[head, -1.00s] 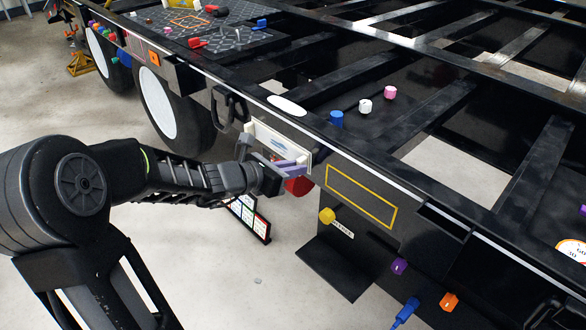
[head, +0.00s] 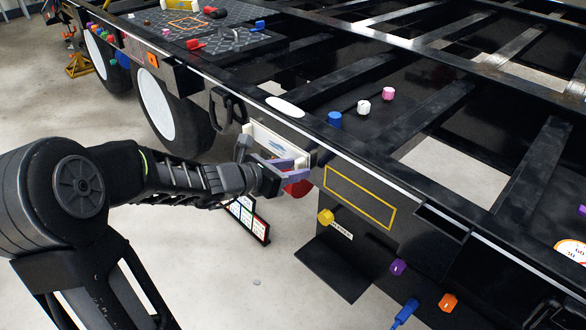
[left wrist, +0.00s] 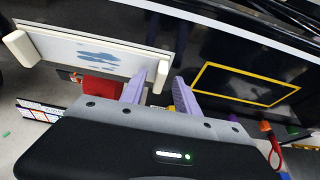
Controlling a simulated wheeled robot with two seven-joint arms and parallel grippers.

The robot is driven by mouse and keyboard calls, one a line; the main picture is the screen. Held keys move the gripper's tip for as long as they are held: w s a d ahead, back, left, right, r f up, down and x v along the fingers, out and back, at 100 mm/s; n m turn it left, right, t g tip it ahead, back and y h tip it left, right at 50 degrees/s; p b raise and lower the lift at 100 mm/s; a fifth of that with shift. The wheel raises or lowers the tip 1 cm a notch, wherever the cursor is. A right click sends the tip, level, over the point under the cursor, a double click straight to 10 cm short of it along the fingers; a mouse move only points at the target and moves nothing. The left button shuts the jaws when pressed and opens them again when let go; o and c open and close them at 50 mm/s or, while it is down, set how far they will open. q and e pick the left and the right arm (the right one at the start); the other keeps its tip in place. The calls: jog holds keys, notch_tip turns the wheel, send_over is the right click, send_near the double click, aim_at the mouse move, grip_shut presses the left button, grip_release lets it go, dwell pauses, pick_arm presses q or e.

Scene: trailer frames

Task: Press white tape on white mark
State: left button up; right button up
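A white panel (head: 272,141) with pale raised edges and blue smears is on the dark side of the trailer frame. It also shows at upper left in the left wrist view (left wrist: 60,47), with a pale block at each end. A white oval mark (head: 285,106) lies on the frame's top rail above it. I cannot tell which white piece is the tape. I cannot tell whether a finger touches the panel. My right gripper is out of view.
A yellow outlined rectangle (head: 360,196) is right of the panel. A red object (head: 299,188) is behind and below my fingers. A yellow knob (head: 325,216) and a dark plate (head: 333,268) are lower. Blue, white and pink knobs stand on top.

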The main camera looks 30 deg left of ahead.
pick_arm(q)
jog(key=p+v, duration=0.2)
jog(key=v, duration=0.5)
jog(key=shift+s, duration=0.35)
jog(key=shift+a+r, duration=0.1)
jog(key=shift+r, duration=0.05)
